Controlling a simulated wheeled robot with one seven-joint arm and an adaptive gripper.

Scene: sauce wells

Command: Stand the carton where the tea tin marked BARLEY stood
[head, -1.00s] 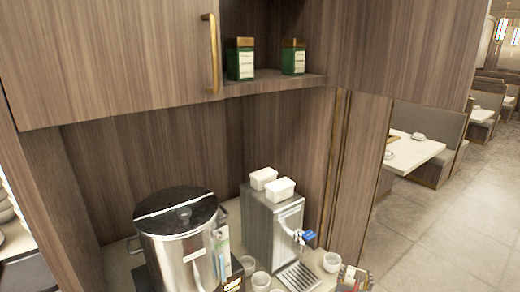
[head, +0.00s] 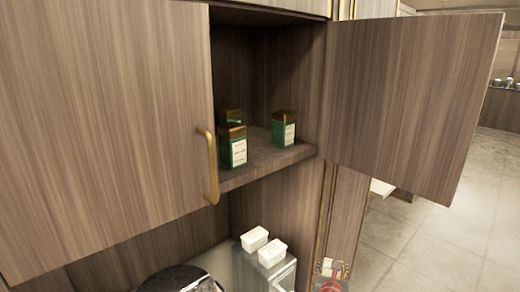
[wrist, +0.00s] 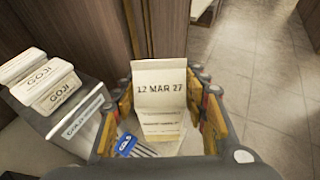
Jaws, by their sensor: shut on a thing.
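My gripper (wrist: 168,108) shows in the wrist view, shut on a pale carton (wrist: 160,80) whose top flap reads "12 MAR 27". The carton sits between the two fingers; its lower part is partly hidden. In the head view, green tea tins with brown-gold lids stand on the cabinet shelf: a front tin (head: 236,150), a right tin (head: 284,129) and a rear tin (head: 229,116) partly hidden behind the front one. Their labels are too small to read, so I cannot tell which is BARLEY.
The shelf (head: 262,168) is open between a closed left door with a brass handle (head: 208,165) and an open right door (head: 410,95).

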